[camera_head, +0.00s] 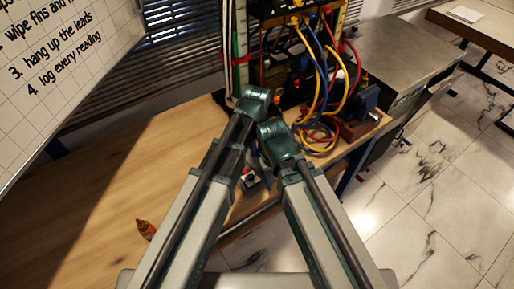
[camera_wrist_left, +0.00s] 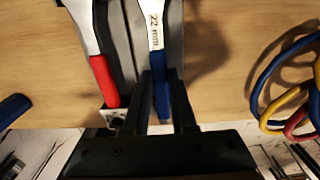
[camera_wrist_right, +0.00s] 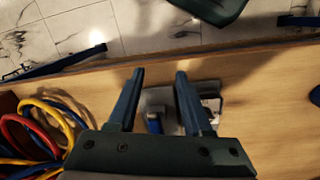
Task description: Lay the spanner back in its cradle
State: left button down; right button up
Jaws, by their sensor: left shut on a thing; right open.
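A spanner with a blue handle (camera_wrist_left: 161,98) and a "22 mm" mark shows in the left wrist view. My left gripper (camera_wrist_left: 160,76) is shut on that handle. The spanner lies in line over the right side of a grey cradle (camera_wrist_left: 124,45); I cannot tell whether it touches it. A red-handled spanner (camera_wrist_left: 104,80) lies on the cradle's left side. My right gripper (camera_wrist_right: 159,72) is open over the bench, with a grey and blue thing partly seen below and between its fingers. In the head view my arms hide both grippers' fingertips.
Blue, yellow and red leads (camera_head: 322,95) hang by a rack at the back of the wooden bench (camera_head: 95,195). A grey cabinet (camera_head: 395,60) stands to the right. The bench's left part is mostly clear.

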pick_arm(q)
jog(key=shift+f+b, duration=0.3)
jog(key=shift+f, duration=0.1)
pick_arm(e)
jog(key=shift+f, duration=0.4)
pick_arm(q)
jog(key=c, duration=0.7)
grip_release()
jog(key=shift+o, duration=0.2)
jog(key=shift+r, duration=0.15)
pick_arm(e)
jog(key=shift+r, duration=0.1)
pick_arm(q)
notch_tip(320, 180, up, 14)
jog(key=p, duration=1.3)
jog(key=shift+f+p, duration=0.2)
jog(key=shift+p, duration=0.2)
pick_arm(e)
notch_tip(320, 180, up, 14)
jog(key=shift+f, duration=0.2)
